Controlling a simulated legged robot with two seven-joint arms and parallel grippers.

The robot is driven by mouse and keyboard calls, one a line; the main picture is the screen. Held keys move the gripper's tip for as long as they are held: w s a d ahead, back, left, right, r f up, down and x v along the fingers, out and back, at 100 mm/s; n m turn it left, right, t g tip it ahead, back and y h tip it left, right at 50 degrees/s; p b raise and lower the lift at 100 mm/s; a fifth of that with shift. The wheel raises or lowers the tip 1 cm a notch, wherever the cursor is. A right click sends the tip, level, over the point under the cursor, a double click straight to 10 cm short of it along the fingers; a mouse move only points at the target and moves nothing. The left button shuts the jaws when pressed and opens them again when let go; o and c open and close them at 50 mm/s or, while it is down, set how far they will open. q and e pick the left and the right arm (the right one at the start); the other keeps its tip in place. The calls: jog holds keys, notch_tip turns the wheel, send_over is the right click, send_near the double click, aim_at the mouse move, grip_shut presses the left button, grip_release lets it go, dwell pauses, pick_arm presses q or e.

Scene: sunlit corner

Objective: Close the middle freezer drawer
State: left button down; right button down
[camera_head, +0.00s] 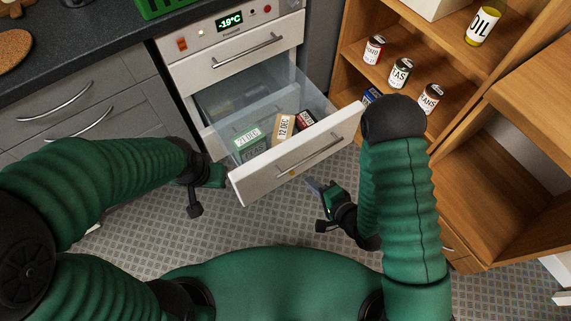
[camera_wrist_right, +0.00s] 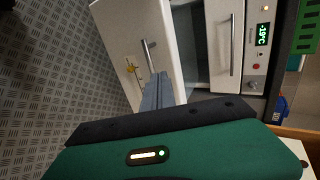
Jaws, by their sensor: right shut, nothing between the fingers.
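The white freezer's middle drawer (camera_head: 290,160) is pulled out, below a shut top drawer (camera_head: 238,57). It has clear sides and holds several boxes, such as a green-and-white one (camera_head: 249,142) and a tan one (camera_head: 283,128). Its front has a metal handle (camera_head: 300,160). My right gripper (camera_head: 313,184) is shut and empty, just in front of the drawer front, near the handle. In the right wrist view the shut fingers (camera_wrist_right: 157,92) overlap the drawer front (camera_wrist_right: 125,45) near its handle; contact is unclear. My left gripper (camera_head: 213,175) is by the drawer's left corner, its fingers not clear.
Wooden shelves with cans (camera_head: 399,73) and an oil container (camera_head: 482,24) stand to the right. Grey cabinets (camera_head: 75,115) under a dark worktop (camera_head: 95,45) are on the left. A green crate (camera_head: 163,7) sits on top. The patterned floor (camera_head: 250,222) before the drawer is clear.

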notch_tip(320, 180, down, 3)
jog(key=w+a+b, duration=0.1)
jog(key=w+b, duration=0.1)
jog(key=b, duration=1)
send_near(282, 157)
jog(key=x, duration=0.5)
jog(key=shift+w+f, duration=0.2)
jog(key=shift+f, duration=0.2)
jog(key=shift+w+a, duration=0.25)
jog(key=shift+a, duration=0.35)
jog(key=shift+d, duration=0.2)
